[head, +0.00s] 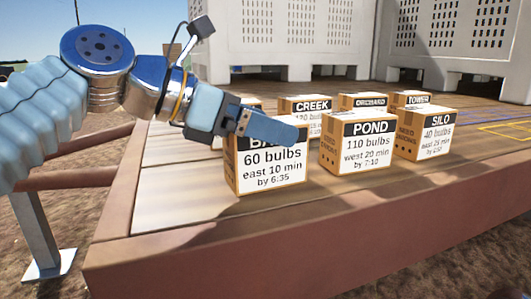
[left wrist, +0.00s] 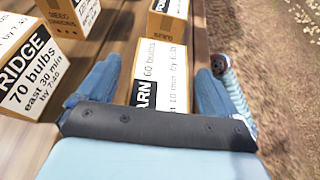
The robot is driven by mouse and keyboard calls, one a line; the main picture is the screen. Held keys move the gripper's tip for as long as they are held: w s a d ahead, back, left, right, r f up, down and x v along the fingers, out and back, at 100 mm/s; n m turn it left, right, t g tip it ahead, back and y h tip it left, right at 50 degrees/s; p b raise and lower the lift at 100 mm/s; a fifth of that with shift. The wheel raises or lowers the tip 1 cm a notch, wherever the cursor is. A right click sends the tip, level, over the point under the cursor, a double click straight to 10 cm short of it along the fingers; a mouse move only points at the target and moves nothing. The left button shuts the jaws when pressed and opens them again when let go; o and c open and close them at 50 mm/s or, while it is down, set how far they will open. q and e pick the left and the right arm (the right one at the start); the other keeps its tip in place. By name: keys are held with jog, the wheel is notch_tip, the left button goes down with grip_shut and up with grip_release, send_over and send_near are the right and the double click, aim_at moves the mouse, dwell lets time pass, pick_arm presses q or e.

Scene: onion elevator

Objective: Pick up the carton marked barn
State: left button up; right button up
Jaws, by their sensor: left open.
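The barn carton (head: 268,172) stands at the front left of the wooden platform. Its label reads 60 bulbs, east 10 min, by 6:35, and my gripper covers part of its name. In the left wrist view the carton (left wrist: 164,72) shows "ARN" and lies between my two fingers. My left gripper (head: 272,128) is open, with its blue fingers at the carton's top edge in the head view. The left wrist view shows the open jaws (left wrist: 157,78) with a finger on each side of the carton. I cannot tell whether they touch it. My right gripper is not in view.
The pond carton (head: 357,147) stands to the right, then the silo carton (head: 425,137). Creek (head: 312,107), orchard (head: 362,101) and tower (head: 411,98) cartons stand behind. The ridge carton (left wrist: 28,68) is beside my left finger. White crates (head: 285,40) stand at the back. The platform edge (head: 330,225) is close in front.

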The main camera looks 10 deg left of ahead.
pick_arm(q)
jog(key=shift+w+d+f, duration=0.15)
jog(key=shift+w+d, duration=0.05)
jog(key=shift+d, duration=0.1)
jog(key=c, duration=1.4)
